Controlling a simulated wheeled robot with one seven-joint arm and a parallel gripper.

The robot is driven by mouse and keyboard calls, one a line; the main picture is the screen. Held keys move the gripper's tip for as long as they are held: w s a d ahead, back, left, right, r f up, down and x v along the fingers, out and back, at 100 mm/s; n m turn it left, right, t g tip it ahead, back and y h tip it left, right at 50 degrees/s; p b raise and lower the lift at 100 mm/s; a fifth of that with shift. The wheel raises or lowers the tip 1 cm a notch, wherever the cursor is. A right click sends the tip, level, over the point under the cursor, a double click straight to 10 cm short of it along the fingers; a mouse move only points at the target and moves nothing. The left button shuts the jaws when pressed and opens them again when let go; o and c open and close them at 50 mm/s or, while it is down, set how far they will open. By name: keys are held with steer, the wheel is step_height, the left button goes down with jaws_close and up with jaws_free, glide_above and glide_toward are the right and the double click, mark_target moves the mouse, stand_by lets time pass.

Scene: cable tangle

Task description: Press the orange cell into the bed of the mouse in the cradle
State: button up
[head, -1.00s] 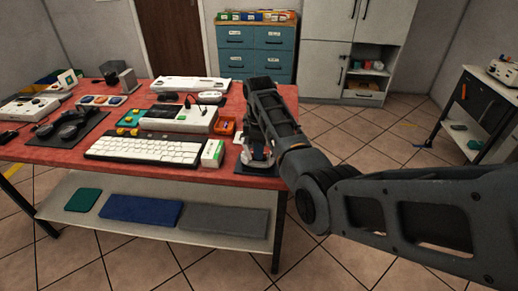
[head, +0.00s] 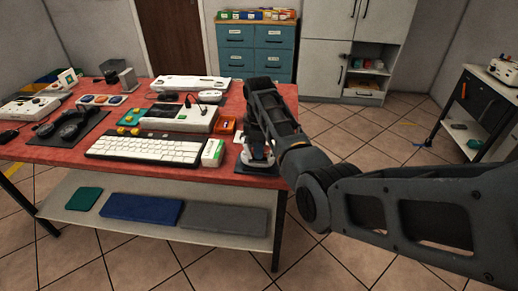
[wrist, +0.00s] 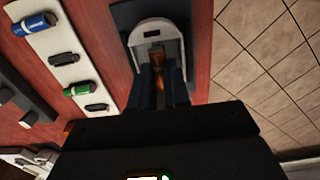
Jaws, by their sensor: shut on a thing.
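My gripper (wrist: 160,94) is shut on the orange cell (wrist: 159,83), which shows as a narrow orange strip between the dark fingers in the wrist view. The mouse (wrist: 157,40) is a pale rounded shell with a dark opening, just beyond the fingertips. In the head view my gripper (head: 260,153) is low over the mouse at the table's right front corner. The fingers hide the cell's lower end and part of the bed, so I cannot tell whether the cell touches the bed.
A white strip (wrist: 51,43) holds a blue cell (wrist: 36,25), a green cell (wrist: 80,89) and dark pieces, left of the mouse. Open floor lies to the right.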

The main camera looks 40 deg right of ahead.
steer(key=shift+f, duration=0.45)
stand_by(0.6)
steer(key=o, duration=0.5)
steer(key=shift+r, duration=0.15)
steer(key=shift+r+p, duration=1.65)
steer(key=o, duration=0.5)
steer(key=shift+o, duration=0.2)
